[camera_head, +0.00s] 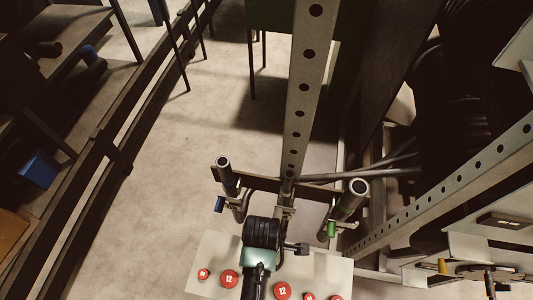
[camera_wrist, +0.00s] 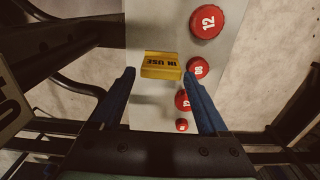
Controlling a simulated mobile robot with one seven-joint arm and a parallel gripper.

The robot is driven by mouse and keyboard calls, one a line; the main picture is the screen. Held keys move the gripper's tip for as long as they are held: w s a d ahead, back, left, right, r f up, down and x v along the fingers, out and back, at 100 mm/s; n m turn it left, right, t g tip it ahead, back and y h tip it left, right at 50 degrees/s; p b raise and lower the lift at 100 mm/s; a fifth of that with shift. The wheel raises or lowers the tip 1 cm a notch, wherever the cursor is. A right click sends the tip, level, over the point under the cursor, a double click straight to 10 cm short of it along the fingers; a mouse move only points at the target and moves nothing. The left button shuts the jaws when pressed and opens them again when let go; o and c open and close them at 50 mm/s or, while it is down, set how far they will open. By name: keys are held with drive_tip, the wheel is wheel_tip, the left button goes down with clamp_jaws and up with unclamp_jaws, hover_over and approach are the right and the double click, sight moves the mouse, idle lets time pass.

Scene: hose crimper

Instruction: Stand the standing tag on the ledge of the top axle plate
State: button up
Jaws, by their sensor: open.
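The yellow standing tag (camera_wrist: 160,65), printed "IN USE", shows in the wrist view on a pale panel (camera_wrist: 150,115). Its lettering is upside down in the picture. My gripper (camera_wrist: 160,73) is open, with one blue finger on each side of the tag's near edge. The tag lies between or just beyond the fingertips; I cannot tell the depth. A gap shows at the left finger; the right fingertip appears close to the tag's edge. In the head view my arm reaches over the pale panel (camera_head: 215,256), and I cannot make out the tag there. I cannot identify the top axle plate's ledge for certain.
Red numbered caps sit on the panel, one marked 12 (camera_wrist: 208,21), another (camera_wrist: 198,68) beside my right finger. In the head view a perforated upright (camera_head: 299,110) rises behind the panel, with a metal peg on the left (camera_head: 228,178) and right (camera_head: 348,203). Open floor (camera_head: 190,150) lies left.

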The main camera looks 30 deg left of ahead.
drive_tip(key=shift+s+a+f, duration=0.1)
drive_tip(key=shift+s+f, duration=0.05)
drive_tip(key=shift+f, duration=2.6)
drive_tip(key=c, duration=1.1)
drive_tip(key=shift+r, duration=0.15)
drive_tip(key=shift+r+p, duration=5.1)
drive_tip(key=shift+r, duration=8.75)
